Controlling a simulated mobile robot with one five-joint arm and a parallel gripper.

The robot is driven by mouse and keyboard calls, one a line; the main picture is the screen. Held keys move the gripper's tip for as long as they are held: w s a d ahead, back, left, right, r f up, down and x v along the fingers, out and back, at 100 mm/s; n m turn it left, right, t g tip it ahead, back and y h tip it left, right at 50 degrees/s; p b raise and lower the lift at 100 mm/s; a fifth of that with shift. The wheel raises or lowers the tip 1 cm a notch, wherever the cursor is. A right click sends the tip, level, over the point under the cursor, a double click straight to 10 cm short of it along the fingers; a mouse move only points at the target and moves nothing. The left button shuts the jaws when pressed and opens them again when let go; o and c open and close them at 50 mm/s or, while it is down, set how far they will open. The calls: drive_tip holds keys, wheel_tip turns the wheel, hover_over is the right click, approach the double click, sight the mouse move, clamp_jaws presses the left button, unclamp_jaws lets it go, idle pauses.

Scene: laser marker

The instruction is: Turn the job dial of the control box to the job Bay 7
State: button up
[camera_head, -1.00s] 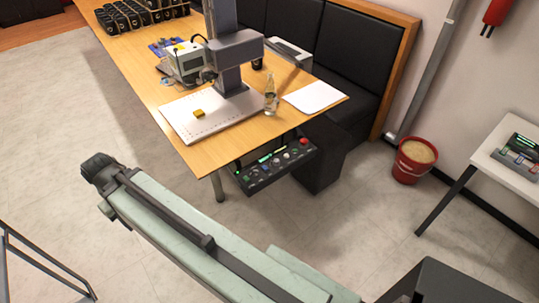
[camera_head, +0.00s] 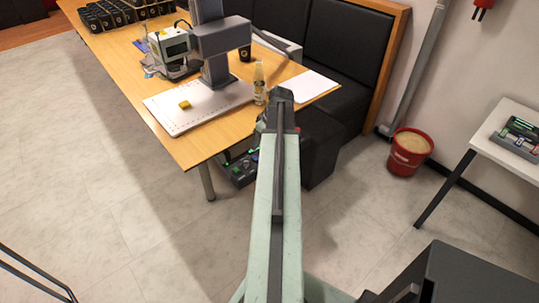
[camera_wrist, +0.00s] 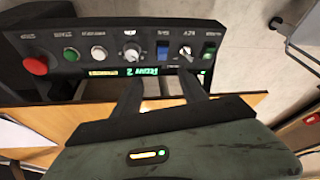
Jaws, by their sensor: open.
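The control box (camera_head: 241,172) hangs under the front edge of the table in the head view, partly hidden by my arm. In the wrist view the box (camera_wrist: 110,58) appears upside down. Its panel has a round knob with a pale ring (camera_wrist: 131,52), which looks like the job dial, and a second, smaller knob (camera_wrist: 186,53). A lit green display (camera_wrist: 140,71) shows text I cannot read surely. My gripper (camera_wrist: 163,88) is open and empty, its two fingers apart below the panel in that picture; I see no contact with the dial.
The panel also has a red button (camera_wrist: 35,65), a green button (camera_wrist: 71,54), a white button (camera_wrist: 98,53) and a blue switch (camera_wrist: 162,51). The wooden table (camera_head: 120,75) carries a bottle (camera_head: 258,84) near its edge. A red bucket (camera_head: 408,152) stands at right.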

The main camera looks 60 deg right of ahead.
drive_tip(key=s+d, duration=0.4)
drive_tip(key=b+x, duration=0.3)
drive_tip(key=x, duration=0.1)
drive_tip(key=b+x, duration=0.4)
drive_tip(key=shift+s+d+f+b, duration=0.15)
drive_tip(key=shift+d+f+b, duration=0.05)
drive_tip(key=shift+f+b, duration=0.1)
drive_tip(key=shift+r, duration=0.2)
drive_tip(key=shift+c, duration=0.3)
clamp_jaws()
drive_tip(key=shift+d+h, duration=0.3)
drive_tip(key=shift+a, duration=0.25)
